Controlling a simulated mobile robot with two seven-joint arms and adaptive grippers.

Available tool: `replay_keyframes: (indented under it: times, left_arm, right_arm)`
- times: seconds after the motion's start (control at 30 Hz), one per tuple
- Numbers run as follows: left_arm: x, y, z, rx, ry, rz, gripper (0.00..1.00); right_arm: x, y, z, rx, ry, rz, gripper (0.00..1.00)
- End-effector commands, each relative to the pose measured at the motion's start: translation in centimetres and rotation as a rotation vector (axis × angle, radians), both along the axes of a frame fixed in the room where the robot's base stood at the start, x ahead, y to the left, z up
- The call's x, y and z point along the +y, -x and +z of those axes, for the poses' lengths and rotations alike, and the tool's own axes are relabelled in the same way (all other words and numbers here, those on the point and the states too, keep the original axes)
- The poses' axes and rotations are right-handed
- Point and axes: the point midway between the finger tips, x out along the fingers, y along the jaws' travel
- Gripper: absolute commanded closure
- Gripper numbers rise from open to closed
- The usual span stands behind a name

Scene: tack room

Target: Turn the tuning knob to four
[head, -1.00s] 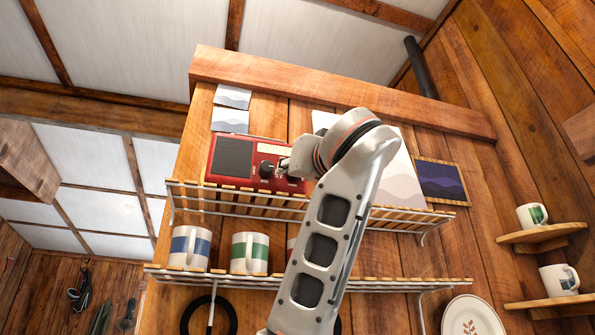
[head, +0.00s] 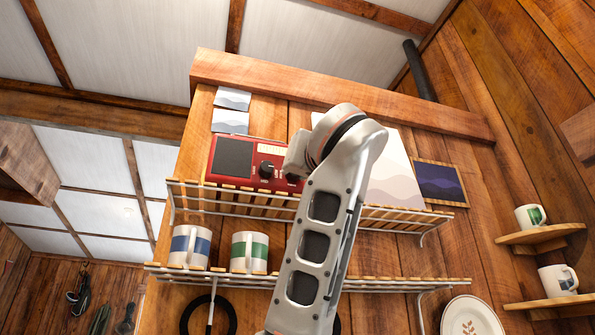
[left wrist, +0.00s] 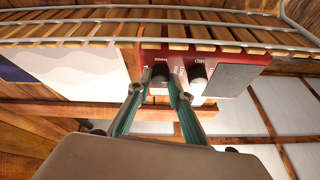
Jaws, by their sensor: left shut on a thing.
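The red radio (head: 257,153) stands on the upper slatted shelf, with a dark speaker panel at its left and a pale dial strip (head: 270,149) near its top. One black knob (head: 267,170) shows clear beside the speaker; it also shows in the left wrist view (left wrist: 197,77). A second black knob (left wrist: 159,73), farther from the speaker, sits between the fingertips of my left gripper (left wrist: 162,80), which is shut on it. A small label above it is too small to read surely. In the head view my wrist hides most of that gripper. The knob's setting cannot be read.
The upper shelf (head: 385,217) has a wire rail along its front, close to the radio. Mugs (head: 248,252) stand on the lower shelf. A pale picture (head: 400,180) is behind my arm, and a dark framed one (head: 440,183) hangs right of it.

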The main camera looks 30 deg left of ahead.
Motion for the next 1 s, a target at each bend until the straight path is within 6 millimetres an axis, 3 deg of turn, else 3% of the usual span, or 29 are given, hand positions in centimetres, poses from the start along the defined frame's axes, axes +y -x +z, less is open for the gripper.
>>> replay_keyframes:
  times: [0.07, 0.1, 0.13, 0.17, 0.57, 1.0]
  left_arm:
    - [0.0, 0.0, 0.0, 0.0, 0.0, 0.001, 1.0]
    - [0.0, 0.0, 0.0, 0.001, 0.0, 0.001, 0.72]
    - [0.0, 0.0, 0.0, 0.001, 0.0, 0.001, 0.65]
    - [0.0, 0.0, 0.0, 0.001, 0.0, 0.001, 0.63]
    - [-0.4, 0.2, -0.2, 0.0, -0.001, -0.001, 0.63]
    - [-4.7, 4.0, -2.6, 0.0, 0.0, -0.001, 0.63]
  right_arm:
    - [0.0, 0.0, 0.0, 0.0, 0.0, 0.0, 0.6]
    - [0.0, 0.0, 0.0, 0.0, 0.0, 0.0, 0.6]
    - [0.0, 0.0, 0.0, 0.0, 0.0, 0.0, 0.6]
    - [0.0, 0.0, 0.0, 0.0, 0.0, 0.0, 0.6]
    - [-0.1, 0.1, -0.1, 0.003, 0.003, 0.0, 0.6]
    - [0.0, 0.0, -0.1, 0.001, 0.0, 0.0, 0.6]
